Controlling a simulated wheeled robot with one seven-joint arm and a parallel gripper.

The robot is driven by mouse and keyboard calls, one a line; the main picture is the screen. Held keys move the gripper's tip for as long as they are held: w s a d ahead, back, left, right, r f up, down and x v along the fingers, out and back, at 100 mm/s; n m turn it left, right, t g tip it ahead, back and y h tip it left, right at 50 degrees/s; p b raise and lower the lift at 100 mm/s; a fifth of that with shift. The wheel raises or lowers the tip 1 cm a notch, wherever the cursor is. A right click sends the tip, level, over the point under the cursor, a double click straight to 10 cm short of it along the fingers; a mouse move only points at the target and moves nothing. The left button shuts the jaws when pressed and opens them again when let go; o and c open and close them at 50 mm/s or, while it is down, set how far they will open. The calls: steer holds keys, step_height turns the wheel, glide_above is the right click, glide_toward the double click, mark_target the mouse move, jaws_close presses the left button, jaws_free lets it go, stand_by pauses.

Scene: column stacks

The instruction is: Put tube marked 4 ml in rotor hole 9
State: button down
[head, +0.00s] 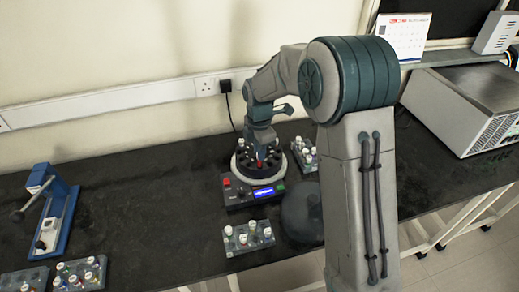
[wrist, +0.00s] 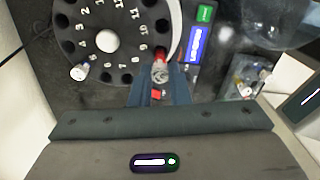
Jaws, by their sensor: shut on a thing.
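My gripper (wrist: 158,97) is shut on a tube (wrist: 158,72) with a pale top and red showing between the fingers. The marking on this tube is too small to read. The black rotor (wrist: 108,30) carries white printed numbers around a white hub. The held tube is at the rotor's rim, beside the printed 9, and covers the hole there; I cannot tell how deep it sits. In the head view my gripper (head: 261,150) is over the rotor of the centrifuge (head: 235,198), with a red spot under it.
Another tube (wrist: 79,72) stands in a rotor hole near the printed 5. Tube racks stand in front (head: 249,246), behind right (head: 311,166) and at the front left (head: 68,284). A blue device (head: 58,215) stands left. A dark rounded object (head: 303,212) is close right.

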mark_target(259, 166)
steer(key=shift+f+b, duration=0.35)
steer(key=shift+f, duration=0.2)
stand_by(0.9)
steer(key=shift+f+b, duration=0.75)
steer(key=shift+f, duration=0.4)
steer(key=shift+f, duration=0.1)
steer(key=c, duration=1)
jaws_free()
steer(key=shift+o, duration=0.2)
steer(key=shift+r+p, duration=2)
steer(key=shift+r, duration=1)
